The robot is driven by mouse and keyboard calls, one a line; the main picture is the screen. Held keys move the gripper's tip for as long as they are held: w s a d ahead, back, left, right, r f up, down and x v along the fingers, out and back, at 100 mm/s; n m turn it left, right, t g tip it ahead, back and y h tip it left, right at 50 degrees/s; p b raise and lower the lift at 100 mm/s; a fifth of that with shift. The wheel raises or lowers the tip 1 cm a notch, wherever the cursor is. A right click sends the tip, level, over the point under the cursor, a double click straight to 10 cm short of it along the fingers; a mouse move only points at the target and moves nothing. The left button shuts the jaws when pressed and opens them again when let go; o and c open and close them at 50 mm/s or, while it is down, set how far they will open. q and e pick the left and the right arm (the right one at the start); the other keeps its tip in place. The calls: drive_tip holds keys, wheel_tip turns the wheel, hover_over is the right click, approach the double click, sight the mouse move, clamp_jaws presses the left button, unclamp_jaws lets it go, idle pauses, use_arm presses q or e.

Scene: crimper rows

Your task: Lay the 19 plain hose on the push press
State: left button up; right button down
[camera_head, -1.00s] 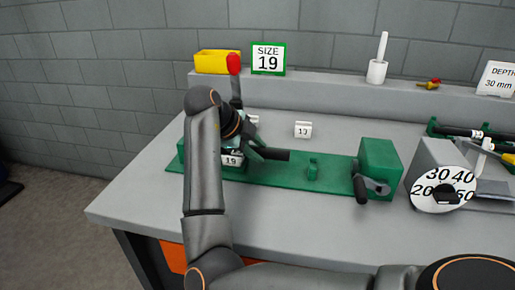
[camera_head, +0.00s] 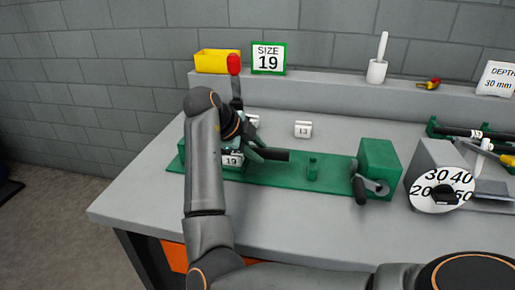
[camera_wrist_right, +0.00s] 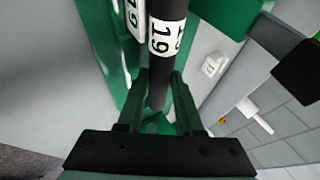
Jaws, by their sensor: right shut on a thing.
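The black hose with a white 19 band (camera_wrist_right: 165,40) runs between the fingers of my right gripper (camera_wrist_right: 158,78) in the right wrist view. The gripper is shut on it. In the head view a dark stretch of the hose (camera_head: 275,155) shows low over the left part of the green push press (camera_head: 335,175), pointing right. My right gripper (camera_head: 248,143) is partly hidden by my forearm there. A white 19 tag (camera_head: 232,160) sits at the press's left end. I cannot tell whether the hose touches the press. My left gripper is out of view.
A SIZE 19 sign (camera_head: 268,58) and yellow bin (camera_head: 217,62) stand behind. A white 13 tag (camera_head: 303,130) and a dial (camera_head: 442,190) are nearby. The front bench is clear.

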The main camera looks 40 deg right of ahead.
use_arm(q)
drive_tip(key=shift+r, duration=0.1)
use_arm(e)
drive_tip(key=shift+f, duration=0.25)
idle(0.5)
drive_tip(key=shift+c, duration=2.4)
unclamp_jaws()
drive_tip(key=shift+f, duration=0.1)
drive_tip(key=shift+a+r+p, duration=0.35)
drive_tip(key=shift+r, duration=0.3)
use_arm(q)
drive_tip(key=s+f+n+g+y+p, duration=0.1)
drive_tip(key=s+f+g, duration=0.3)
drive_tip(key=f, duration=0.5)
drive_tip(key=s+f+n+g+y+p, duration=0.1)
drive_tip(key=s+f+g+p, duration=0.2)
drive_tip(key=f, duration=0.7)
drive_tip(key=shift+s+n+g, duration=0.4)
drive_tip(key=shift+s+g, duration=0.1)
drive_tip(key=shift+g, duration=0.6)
use_arm(e)
drive_tip(key=v, duration=1.1)
drive_tip(key=shift+a, duration=0.15)
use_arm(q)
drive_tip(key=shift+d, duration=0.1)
use_arm(e)
drive_tip(key=shift+s, duration=0.1)
